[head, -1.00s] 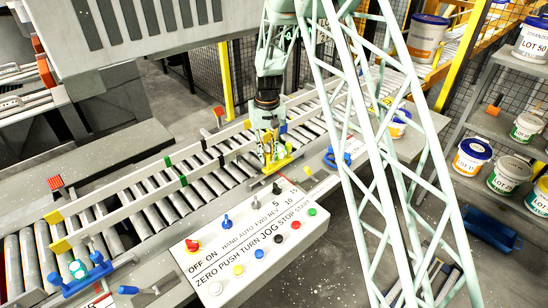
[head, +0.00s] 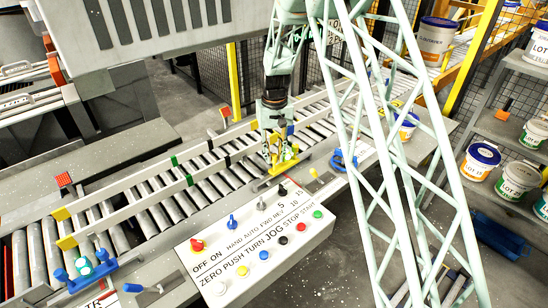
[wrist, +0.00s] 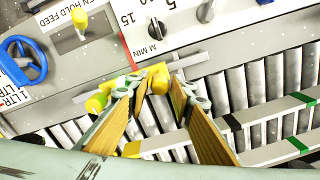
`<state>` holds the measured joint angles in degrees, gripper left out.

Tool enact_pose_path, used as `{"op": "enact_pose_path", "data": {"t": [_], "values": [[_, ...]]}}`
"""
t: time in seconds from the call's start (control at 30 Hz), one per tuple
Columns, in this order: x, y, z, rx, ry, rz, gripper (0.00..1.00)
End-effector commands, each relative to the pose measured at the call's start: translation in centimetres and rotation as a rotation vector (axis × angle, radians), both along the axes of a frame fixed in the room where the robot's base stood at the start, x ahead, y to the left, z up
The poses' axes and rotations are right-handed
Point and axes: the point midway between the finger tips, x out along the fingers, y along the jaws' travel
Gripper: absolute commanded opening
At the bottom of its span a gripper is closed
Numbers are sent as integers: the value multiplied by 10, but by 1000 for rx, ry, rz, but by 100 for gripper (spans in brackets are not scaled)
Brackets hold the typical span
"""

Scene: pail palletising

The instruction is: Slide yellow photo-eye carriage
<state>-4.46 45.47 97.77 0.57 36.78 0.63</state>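The yellow photo-eye carriage (head: 285,160) sits at the near side of the roller conveyor, behind the white control panel. In the wrist view a yellow block of the carriage (wrist: 157,80) lies between my fingertips. My gripper (head: 275,158) points down at the carriage. In the wrist view its two fingers (wrist: 157,84) straddle the block, one tip close on each side. The block fills most of the gap, but I cannot tell whether both pads press on it. The gripper partly hides the carriage in the head view.
The white control panel (head: 258,266) with buttons and knobs stands in front. A blue handwheel (head: 344,160) is to the right, and a blue clamp (head: 85,272) at the near left. Guide rails (head: 140,190) run along the rollers. Pails stand on the right-hand shelf (head: 512,126).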

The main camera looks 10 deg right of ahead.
Motion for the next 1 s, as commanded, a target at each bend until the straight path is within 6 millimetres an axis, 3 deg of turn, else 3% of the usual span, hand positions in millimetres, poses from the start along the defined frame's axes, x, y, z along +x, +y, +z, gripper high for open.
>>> {"op": "enact_pose_path", "data": {"t": [0.7,1.0], "values": [[1,0,91,0,-3,1,21],[0,0,112,0,-1,1,21]]}}
